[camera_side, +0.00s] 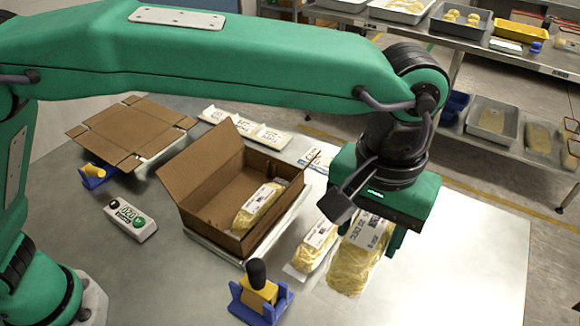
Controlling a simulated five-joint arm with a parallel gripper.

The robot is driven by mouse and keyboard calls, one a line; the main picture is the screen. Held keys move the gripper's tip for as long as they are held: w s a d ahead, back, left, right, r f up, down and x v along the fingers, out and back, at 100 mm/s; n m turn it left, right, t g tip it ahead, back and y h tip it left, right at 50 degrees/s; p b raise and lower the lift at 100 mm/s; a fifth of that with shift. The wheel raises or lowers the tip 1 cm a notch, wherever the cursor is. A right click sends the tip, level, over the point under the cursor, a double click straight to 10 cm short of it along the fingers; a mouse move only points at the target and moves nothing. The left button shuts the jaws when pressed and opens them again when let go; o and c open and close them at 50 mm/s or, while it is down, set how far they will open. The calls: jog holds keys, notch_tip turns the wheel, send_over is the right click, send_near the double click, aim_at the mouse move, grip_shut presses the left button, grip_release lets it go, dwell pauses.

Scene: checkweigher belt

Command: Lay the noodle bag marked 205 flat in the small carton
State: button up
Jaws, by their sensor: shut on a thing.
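My gripper (382,204) is at the right of the metal table, pointing down and shut on a yellow noodle bag (352,265) with a white printed label. The jaws hide part of this bag, and I cannot read its number surely. I cannot tell whether it touches the table. A second noodle bag (313,247) lies just left of it. The open brown carton (197,197) stands left of my gripper, its lid raised at the back left. One labelled noodle bag (257,206) lies inside it, toward the right.
A flattened carton (130,128) lies at the back left. More pale packs (244,127) lie behind the open carton. A blue stand with a black-handled tool (260,290) is in front. A small display unit (130,219) and a blue-yellow tool (96,174) are at left.

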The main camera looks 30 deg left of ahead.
jog(key=w+a, duration=0.5)
jog(key=a, duration=0.5)
jog(key=w+a, duration=0.6)
jog(key=a, duration=2)
jog(key=shift+w+d+f, duration=0.1)
jog(key=shift+f, duration=1.2)
jog(key=shift+w+d+f, duration=0.1)
jog(key=shift+f, duration=1.2)
jog(key=shift+f, duration=0.15)
jog(key=shift+f, duration=6.35)
